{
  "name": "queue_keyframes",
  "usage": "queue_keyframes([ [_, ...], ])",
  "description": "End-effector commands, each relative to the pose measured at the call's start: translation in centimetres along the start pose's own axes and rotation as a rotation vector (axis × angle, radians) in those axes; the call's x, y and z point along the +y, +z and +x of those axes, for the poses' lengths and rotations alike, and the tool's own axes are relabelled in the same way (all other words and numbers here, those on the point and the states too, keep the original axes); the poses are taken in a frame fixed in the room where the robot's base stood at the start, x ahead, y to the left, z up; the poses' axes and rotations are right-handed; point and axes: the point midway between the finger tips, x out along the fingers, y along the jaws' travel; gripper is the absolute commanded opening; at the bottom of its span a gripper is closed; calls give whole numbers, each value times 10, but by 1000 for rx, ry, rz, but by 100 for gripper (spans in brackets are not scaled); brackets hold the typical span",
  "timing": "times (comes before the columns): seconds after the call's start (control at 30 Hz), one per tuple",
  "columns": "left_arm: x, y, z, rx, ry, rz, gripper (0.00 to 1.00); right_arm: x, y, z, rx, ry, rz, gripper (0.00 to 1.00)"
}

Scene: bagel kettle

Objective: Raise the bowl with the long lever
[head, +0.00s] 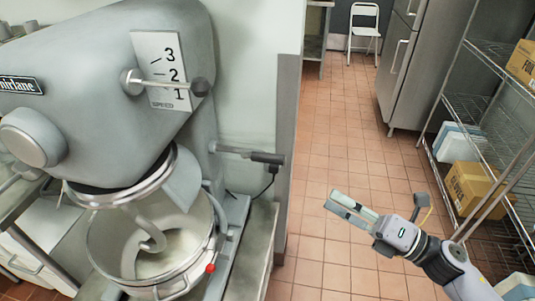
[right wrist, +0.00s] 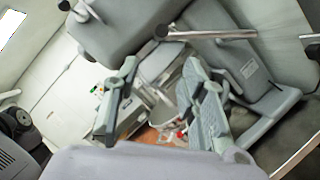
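The big grey mixer (head: 110,75) stands at the left of the head view. Its metal bowl (head: 180,284) sits low under the head, with a dough hook (head: 150,240) reaching into it. The long lever (head: 235,150) sticks out to the right from the mixer column and ends in a dark grip (head: 268,158). My right gripper (head: 340,204) is to the right of and below the lever, apart from it, over the tiled floor. In the right wrist view, its two fingers (right wrist: 162,75) are spread with nothing between them. My left gripper is out of view.
A shorter speed lever (head: 165,84) with a knob stands by the 1-2-3 plate on the mixer. A wire shelf (head: 485,100) with boxes is at the right. A steel fridge (head: 425,60) and white chair (head: 364,28) stand behind. The tiled floor between is clear.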

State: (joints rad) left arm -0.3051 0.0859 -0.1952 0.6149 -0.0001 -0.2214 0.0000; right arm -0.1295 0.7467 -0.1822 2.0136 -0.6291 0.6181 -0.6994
Motion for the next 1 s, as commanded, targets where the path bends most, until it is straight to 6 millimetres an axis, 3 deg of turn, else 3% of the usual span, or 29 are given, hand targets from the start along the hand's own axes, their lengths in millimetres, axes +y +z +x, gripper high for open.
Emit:
queue_keyframes([
  [0.17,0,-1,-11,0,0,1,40,7,2,21,5,8,-10,39],
  [0.7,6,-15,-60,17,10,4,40,7,3,136,1,7,-3,39],
  [1.0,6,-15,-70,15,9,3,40,4,0,170,3,4,-4,39],
])
